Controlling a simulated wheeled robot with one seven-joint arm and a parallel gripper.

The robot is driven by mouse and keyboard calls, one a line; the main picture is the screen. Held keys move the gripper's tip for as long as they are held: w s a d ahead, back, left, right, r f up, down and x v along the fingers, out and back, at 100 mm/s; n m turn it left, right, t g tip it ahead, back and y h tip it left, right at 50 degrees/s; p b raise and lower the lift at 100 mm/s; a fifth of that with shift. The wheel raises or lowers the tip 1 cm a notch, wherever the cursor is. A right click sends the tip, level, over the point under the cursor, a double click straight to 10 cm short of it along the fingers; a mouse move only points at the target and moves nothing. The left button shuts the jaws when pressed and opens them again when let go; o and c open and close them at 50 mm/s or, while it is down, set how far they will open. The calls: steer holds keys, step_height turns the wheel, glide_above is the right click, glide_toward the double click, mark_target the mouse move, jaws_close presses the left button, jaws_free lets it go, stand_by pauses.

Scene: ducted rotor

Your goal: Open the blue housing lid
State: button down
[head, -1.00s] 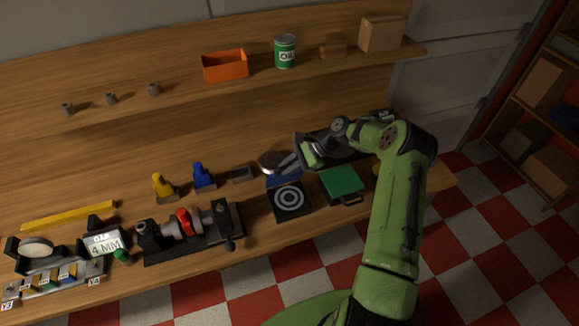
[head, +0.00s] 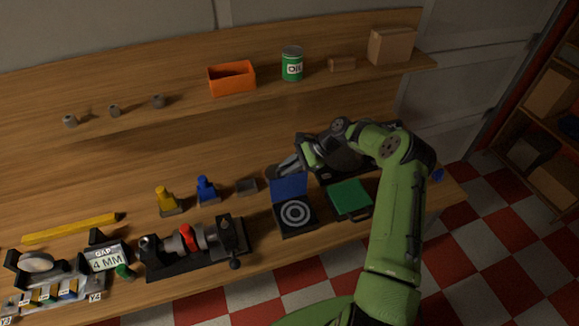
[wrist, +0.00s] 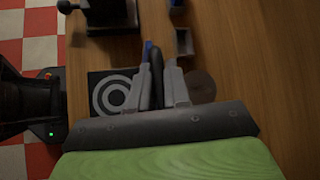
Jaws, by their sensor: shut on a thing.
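The blue housing lid (head: 289,188) stands up steeply at the back edge of the dark square housing (head: 295,229), showing its blue face in the head view. The housing is uncovered, with pale concentric rings inside; it also shows in the wrist view (wrist: 95,78). My gripper (head: 283,172) is at the lid's upper edge and shut on it. In the wrist view my fingers (wrist: 157,68) close around a dark strip, with a blue edge of the lid (wrist: 147,48) just beyond. The exact contact is partly hidden by the fingers.
A green-lidded box (head: 349,198) stands right of the housing. A vise-like fixture (head: 195,248) is to the left. Blue (head: 206,188) and yellow (head: 167,199) pieces and a small grey tray (head: 247,187) stand behind. An orange bin (head: 231,78) sits on the shelf.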

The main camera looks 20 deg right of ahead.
steer(key=c, duration=1.2)
jaws_free()
steer(key=v, duration=1.5)
steer(key=shift+s+d+r+b, duration=0.1)
steer(key=shift+d+r+b, duration=0.05)
steer(key=shift+d+b, duration=0.2)
steer(key=shift+a, duration=0.1)
